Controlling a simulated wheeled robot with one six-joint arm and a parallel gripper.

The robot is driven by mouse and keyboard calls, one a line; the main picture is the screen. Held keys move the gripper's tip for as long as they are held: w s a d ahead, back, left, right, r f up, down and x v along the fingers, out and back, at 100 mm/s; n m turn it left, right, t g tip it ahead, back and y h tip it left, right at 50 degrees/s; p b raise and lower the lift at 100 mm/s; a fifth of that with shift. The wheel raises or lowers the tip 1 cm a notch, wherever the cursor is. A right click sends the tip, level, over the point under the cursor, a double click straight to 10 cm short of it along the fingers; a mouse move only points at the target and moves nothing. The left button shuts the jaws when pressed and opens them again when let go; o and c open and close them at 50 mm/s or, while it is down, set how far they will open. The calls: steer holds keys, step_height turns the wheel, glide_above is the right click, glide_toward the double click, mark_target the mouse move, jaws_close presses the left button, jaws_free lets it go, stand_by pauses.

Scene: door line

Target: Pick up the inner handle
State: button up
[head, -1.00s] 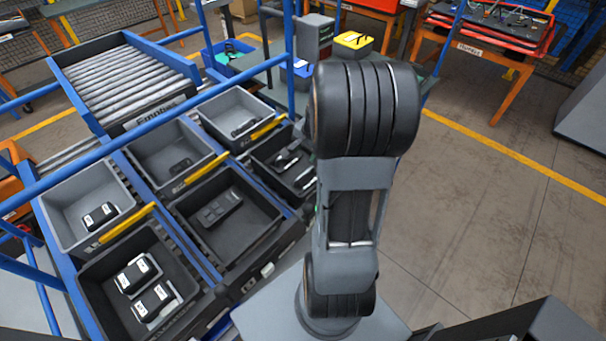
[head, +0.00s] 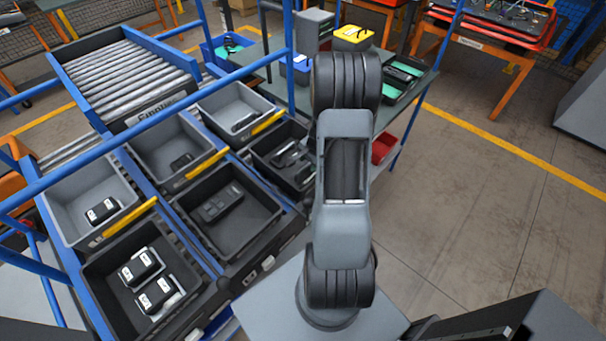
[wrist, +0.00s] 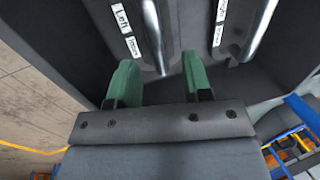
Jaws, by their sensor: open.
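In the wrist view my gripper (wrist: 158,75) is open, its two green fingers apart with nothing between them. Just beyond the fingertips lies a dark, silver-edged handle (wrist: 153,38) with white labels, one reading "Left"; the smaller label is too blurred to read. A second labelled handle (wrist: 233,32) lies to its right. Both are in a dark bin (wrist: 55,45). In the head view, several dark and silver handles (head: 290,154) lie in the black bin (head: 262,152) left of my arm. My gripper is hidden there behind the arm. I cannot tell which is the inner handle.
Bins with black parts stand to the left on blue rails, including a grey bin (head: 233,108) with one handle. Blue frame bars (head: 130,128) cross above them. A worktable with a green-lined tray (head: 402,78) and a red bin (head: 383,147) stands beyond.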

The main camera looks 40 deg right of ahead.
mark_target(309, 165)
steer(key=shift+x, duration=1.75)
steer(key=shift+c, duration=0.2)
jaws_close()
